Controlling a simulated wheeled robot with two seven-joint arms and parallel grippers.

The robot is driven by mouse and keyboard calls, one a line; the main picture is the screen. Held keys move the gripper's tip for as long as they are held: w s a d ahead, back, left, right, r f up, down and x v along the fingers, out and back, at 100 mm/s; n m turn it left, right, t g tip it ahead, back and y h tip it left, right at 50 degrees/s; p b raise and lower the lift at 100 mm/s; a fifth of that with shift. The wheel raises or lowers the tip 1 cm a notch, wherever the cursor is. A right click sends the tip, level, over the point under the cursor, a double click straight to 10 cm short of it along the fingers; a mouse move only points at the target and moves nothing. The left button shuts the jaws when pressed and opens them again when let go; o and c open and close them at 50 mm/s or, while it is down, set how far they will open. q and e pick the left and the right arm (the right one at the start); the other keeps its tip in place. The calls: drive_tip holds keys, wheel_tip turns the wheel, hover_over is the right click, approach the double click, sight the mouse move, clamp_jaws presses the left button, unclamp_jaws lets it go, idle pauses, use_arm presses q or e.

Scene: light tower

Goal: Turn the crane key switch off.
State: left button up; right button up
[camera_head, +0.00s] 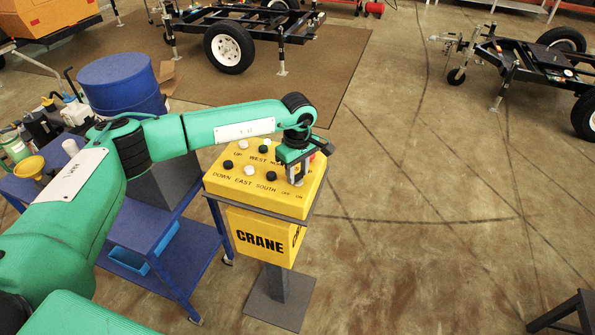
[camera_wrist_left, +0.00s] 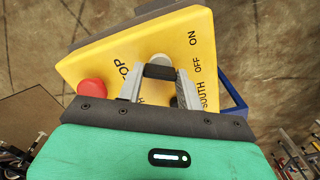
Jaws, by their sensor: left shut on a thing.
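The yellow crane control box (camera_head: 240,197) stands on a grey pedestal, with its panel facing up. In the left wrist view, its panel (camera_wrist_left: 185,35) carries the words OFF and ON at the right. My left gripper (camera_head: 297,178) is over the right part of the panel, near the OFF and ON labels. In the left wrist view, its fingers (camera_wrist_left: 160,85) are shut on the black key switch (camera_wrist_left: 158,71), which has a round grey base. The fingers hide part of the key, and I cannot tell which label it points to. My right gripper is not in view.
A red button (camera_wrist_left: 92,90) is beside the gripper. Several black and white buttons (camera_head: 241,167) cover the panel's left part. A blue cart (camera_head: 190,250) and blue drum (camera_head: 120,85) stand left of the box.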

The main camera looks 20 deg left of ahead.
use_arm(q)
drive_tip(key=shift+f+n+b, duration=0.2)
drive_tip(key=shift+n+b, duration=0.3)
drive_tip(key=shift+b, duration=0.1)
drive_tip(key=n+b, duration=0.8)
drive_tip(key=n, duration=0.1)
drive_tip(key=shift+r+b, duration=0.1)
drive_tip(key=shift+b, duration=0.25)
drive_tip(key=shift+r+n+b, duration=0.1)
drive_tip(key=shift+n+b, duration=0.45)
drive_tip(key=shift+n, duration=0.25)
drive_tip(key=shift+r, duration=0.1)
drive_tip(key=o, duration=1)
